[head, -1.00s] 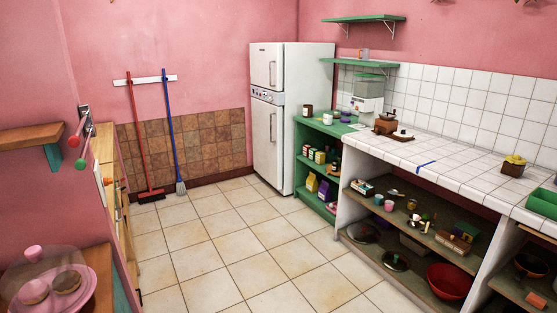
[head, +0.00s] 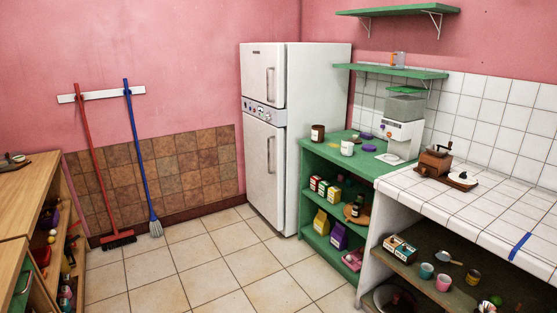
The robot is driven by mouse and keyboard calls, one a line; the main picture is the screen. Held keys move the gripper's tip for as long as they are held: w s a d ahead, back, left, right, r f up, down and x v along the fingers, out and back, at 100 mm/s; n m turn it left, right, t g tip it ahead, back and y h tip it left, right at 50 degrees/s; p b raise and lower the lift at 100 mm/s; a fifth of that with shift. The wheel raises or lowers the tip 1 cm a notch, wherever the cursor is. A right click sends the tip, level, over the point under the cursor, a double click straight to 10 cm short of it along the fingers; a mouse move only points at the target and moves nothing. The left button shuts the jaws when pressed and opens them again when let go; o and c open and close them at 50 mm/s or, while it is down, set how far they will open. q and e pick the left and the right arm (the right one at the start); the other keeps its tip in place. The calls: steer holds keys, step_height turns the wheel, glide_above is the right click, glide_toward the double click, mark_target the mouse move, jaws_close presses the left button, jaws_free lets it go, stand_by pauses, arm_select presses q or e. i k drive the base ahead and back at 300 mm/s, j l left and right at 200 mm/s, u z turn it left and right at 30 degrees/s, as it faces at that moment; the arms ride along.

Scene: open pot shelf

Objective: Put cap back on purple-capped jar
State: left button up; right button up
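A small white jar (head: 347,148) stands upright on top of the green shelf unit, near its front edge. I cannot tell from here whether its top is open. A flat purple disc (head: 369,147), which looks like a cap, lies just to the right of the jar, apart from it. A second purple item (head: 366,135) lies a little behind. A dark brown jar (head: 318,134) with a pale label stands to the left. Neither of my grippers is in view.
The green unit (head: 335,253) stands between the fridge (head: 262,175) and the tiled counter (head: 480,215). A white dispenser (head: 402,135) and a wooden grinder (head: 434,162) stand to the right. The floor (head: 215,265) before the unit is clear. A wooden cabinet (head: 25,185) is at left.

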mark_target(347, 141)
steer(key=i, duration=2.1)
steer(key=i+j+z, duration=0.1)
steer(key=i+z, duration=0.3)
steer(key=i, duration=0.15)
steer(key=i+j+z, duration=0.4)
steer(key=i, duration=0.15)
steer(key=i+j+z, duration=1.25)
steer(key=j, duration=0.55)
